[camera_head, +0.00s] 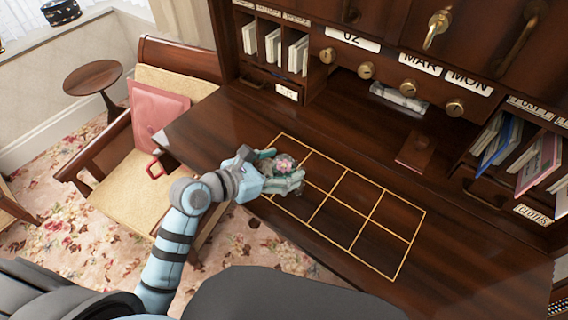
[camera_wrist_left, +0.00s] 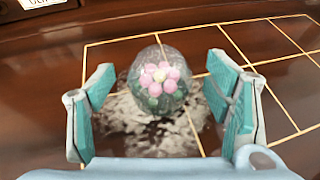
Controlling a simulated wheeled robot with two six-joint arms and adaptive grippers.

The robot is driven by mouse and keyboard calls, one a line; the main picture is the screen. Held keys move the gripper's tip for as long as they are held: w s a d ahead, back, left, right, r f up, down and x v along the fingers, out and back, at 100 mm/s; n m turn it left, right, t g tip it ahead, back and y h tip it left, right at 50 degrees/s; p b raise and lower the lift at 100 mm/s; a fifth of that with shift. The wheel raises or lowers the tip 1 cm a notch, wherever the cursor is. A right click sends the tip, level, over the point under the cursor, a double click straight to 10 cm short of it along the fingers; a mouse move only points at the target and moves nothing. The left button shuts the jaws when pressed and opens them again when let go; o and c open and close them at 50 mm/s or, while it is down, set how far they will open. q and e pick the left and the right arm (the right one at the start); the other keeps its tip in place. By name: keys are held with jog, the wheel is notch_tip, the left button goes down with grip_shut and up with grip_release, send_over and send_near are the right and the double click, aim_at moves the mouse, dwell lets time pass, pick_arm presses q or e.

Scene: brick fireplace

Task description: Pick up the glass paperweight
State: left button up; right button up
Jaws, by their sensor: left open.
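The glass paperweight (camera_head: 284,164) is a clear dome with a pink flower inside. In the left wrist view the paperweight (camera_wrist_left: 158,80) stands upright, centred between two teal finger pads. My left gripper (camera_head: 283,171) is open, with one finger on each side of the paperweight. Gaps show between the pads and the glass in the left wrist view (camera_wrist_left: 160,112). My right gripper is not in view.
Pigeonholes with papers (camera_head: 274,46) and a row of brass knobs (camera_head: 366,70) stand behind the desk top. A small dark block (camera_head: 416,152) lies right of centre. A wooden chair with a pink folder (camera_head: 157,112) stands at the left. The rest of the grid is clear.

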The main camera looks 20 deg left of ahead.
pick_arm(q)
jog(key=c, duration=1.5)
jog(key=shift+r, duration=0.1)
